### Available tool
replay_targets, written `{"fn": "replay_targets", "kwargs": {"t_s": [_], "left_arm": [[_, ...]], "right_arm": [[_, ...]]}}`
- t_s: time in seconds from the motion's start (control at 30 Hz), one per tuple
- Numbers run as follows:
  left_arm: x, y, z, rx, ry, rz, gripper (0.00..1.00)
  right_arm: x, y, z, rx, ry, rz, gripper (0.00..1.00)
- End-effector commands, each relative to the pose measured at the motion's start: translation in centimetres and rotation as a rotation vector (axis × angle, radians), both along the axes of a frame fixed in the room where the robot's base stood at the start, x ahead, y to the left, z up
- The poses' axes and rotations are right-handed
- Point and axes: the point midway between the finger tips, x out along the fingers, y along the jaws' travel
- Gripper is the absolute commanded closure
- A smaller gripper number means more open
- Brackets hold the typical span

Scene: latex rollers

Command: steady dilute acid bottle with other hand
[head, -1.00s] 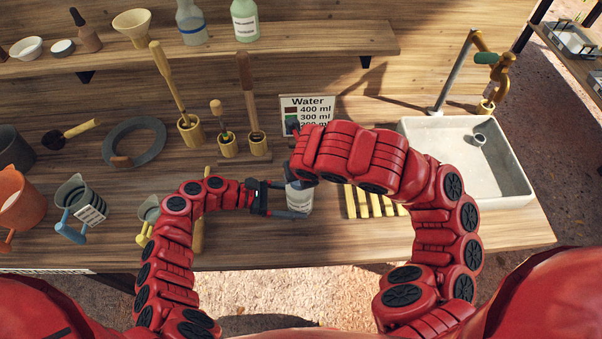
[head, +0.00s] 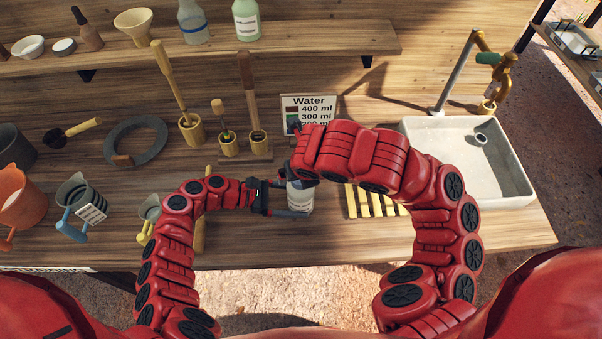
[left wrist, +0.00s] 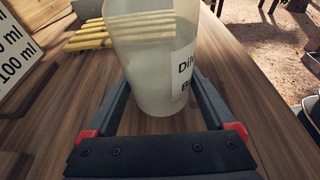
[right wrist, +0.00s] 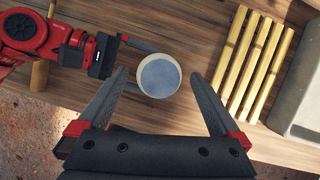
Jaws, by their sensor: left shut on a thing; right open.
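The dilute acid bottle (head: 300,200) stands on the wooden bench, a pale translucent container with a partly visible label. My left gripper (head: 284,198) comes from the left and is shut on it. In the left wrist view the bottle (left wrist: 152,60) sits between the two fingers, its label reading "Dil…" at the right. My right gripper (right wrist: 158,74) is open above the bottle. The right wrist view shows the bottle's round top (right wrist: 159,76) just beyond and between the fingertips. In the head view my right arm hides most of that gripper and the bottle's upper part.
A yellow slatted rack (head: 372,202) lies right of the bottle, before the sink (head: 412,135). A water sign (head: 308,108) stands behind. Jugs (head: 78,200) and a grey ring (head: 110,140) are left. Wooden holders with tools (head: 228,146) stand behind my left arm.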

Motion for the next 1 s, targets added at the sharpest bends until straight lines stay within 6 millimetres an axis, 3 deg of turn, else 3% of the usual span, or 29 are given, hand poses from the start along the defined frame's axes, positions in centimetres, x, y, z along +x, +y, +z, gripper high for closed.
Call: {"fn": "replay_targets", "kwargs": {"t_s": [0.1, 0.13, 0.17, 0.53, 1.0], "left_arm": [[0.0, 0.0, 0.1, -0.001, -0.001, 0.000, 1.00], [0.0, 0.0, 0.0, -0.001, 0.000, 0.000, 0.07], [0.0, 0.0, 0.0, -0.001, 0.000, 0.000, 0.01], [0.1, 0.9, 0.3, 0.000, -0.001, 0.003, 0.00], [0.1, 9.8, 3.1, 0.000, -0.001, 0.003, 0.00]], "right_arm": [[0.0, 0.0, 0.0, 0.000, 0.000, 0.000, 0.00], [0.0, 0.0, 0.0, 0.000, 0.000, 0.000, 0.00], [0.0, 0.0, 0.0, 0.000, 0.000, 0.000, 0.00], [0.0, 0.0, 0.0, 0.000, 0.000, 0.000, 0.00], [0.0, 0.0, 0.0, 0.000, 0.000, 0.000, 0.00]]}}
